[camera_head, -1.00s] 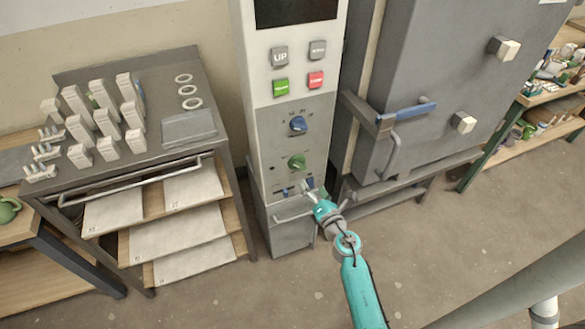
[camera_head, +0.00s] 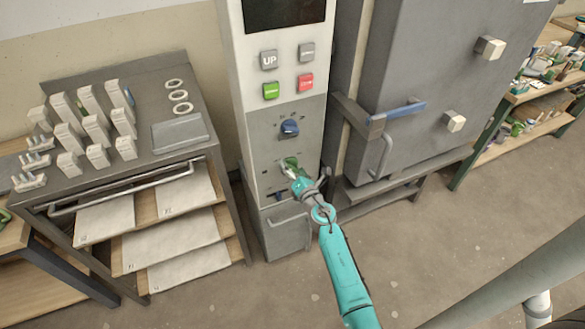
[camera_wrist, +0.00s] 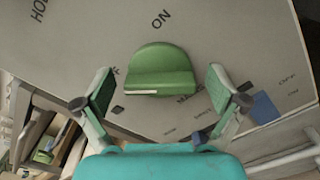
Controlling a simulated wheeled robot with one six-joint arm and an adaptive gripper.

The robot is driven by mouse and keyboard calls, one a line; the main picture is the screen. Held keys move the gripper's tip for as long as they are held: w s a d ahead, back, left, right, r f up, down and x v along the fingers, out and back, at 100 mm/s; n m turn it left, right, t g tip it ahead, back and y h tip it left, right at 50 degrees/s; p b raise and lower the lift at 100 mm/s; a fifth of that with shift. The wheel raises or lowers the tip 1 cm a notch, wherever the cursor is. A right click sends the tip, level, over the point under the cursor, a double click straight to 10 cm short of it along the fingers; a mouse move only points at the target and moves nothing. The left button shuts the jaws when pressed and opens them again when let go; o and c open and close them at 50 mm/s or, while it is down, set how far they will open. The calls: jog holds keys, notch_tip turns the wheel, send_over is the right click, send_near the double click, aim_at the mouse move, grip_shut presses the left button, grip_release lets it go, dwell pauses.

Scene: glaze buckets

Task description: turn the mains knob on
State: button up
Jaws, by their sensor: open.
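The green mains knob (camera_head: 290,163) is on the grey lower panel of the tall control cabinet, below a blue knob (camera_head: 289,127). In the wrist view the green knob (camera_wrist: 162,68) has a raised bar lying nearly level, with a white mark at its left end. The printed word ON stands above it, and a partly hidden label is below. My gripper (camera_wrist: 162,92) is open, with one finger on each side of the knob and a gap on both sides. In the head view my gripper (camera_head: 291,172) overlaps the lower part of the knob.
Grey, green and red buttons (camera_head: 305,82) sit higher on the cabinet. A grey kiln (camera_head: 430,95) with a blue-gripped handle (camera_head: 404,110) stands close on the right. A rack of boards and a table of white test pieces (camera_head: 96,130) stand left. The floor in front is clear.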

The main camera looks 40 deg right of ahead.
jog(key=c, duration=1.1)
jog(key=shift+c, duration=0.2)
jog(key=shift+m, duration=0.3)
jog(key=m, duration=0.4)
jog(key=shift+f, duration=0.1)
jog(key=m, duration=0.4)
jog(key=shift+d+m, duration=0.1)
jog(key=shift+m, duration=0.3)
jog(key=m, duration=0.4)
jog(key=shift+f, duration=0.15)
jog(key=shift+f+m, duration=0.1)
jog(key=shift+m, duration=2.1)
